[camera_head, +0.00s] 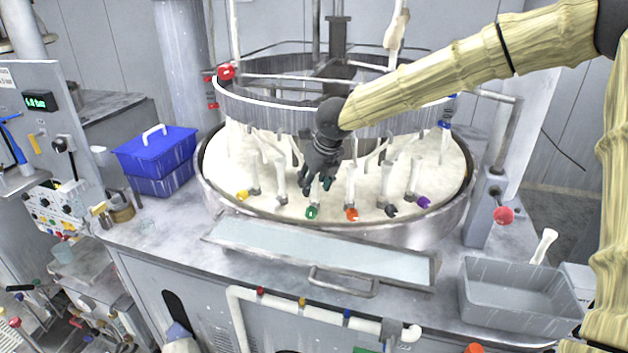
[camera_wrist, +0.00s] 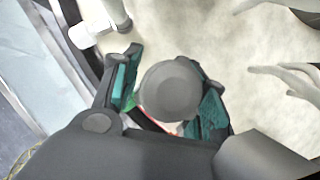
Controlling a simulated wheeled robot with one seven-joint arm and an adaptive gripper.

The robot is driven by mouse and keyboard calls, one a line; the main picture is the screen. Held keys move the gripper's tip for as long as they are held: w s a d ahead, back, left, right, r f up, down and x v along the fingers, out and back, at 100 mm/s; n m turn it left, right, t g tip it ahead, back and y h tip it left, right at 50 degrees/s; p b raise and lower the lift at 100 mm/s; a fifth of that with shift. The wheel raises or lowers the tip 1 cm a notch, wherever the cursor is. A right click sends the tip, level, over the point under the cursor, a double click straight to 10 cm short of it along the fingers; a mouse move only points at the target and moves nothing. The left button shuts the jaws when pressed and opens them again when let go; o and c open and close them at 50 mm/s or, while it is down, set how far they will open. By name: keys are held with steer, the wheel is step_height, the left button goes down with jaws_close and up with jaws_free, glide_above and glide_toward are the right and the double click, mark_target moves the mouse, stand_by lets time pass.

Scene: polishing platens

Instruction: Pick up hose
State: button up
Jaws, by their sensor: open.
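Several white tube-like pieces with coloured ends stand around the white round platen (camera_head: 300,200); which one is the hose, I cannot tell. The one with the green end (camera_head: 312,212) is just below my gripper (camera_head: 318,183), and one with an orange end (camera_head: 351,214) is to its right. In the wrist view, my gripper (camera_wrist: 170,95) is open, with teal pads on both fingers. A grey round piece (camera_wrist: 172,92) shows between the fingers, with a bit of green and red beside it. Whether the pads touch it is not clear. A white tube end (camera_wrist: 95,28) lies beyond the left finger.
A metal ring (camera_head: 290,110) with posts stands over the platen. A flat metal tray (camera_head: 310,256) lies in front. A blue bin (camera_head: 155,150) is at left, and a grey bin (camera_head: 515,300) at right. A white pipe (camera_head: 240,310) runs along the cabinet front.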

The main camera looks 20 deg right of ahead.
steer(key=shift+w+d+f, duration=0.1)
steer(key=shift+w+f, duration=0.05)
steer(key=shift+f, duration=0.25)
jaws_close()
steer(key=shift+r, duration=0.15)
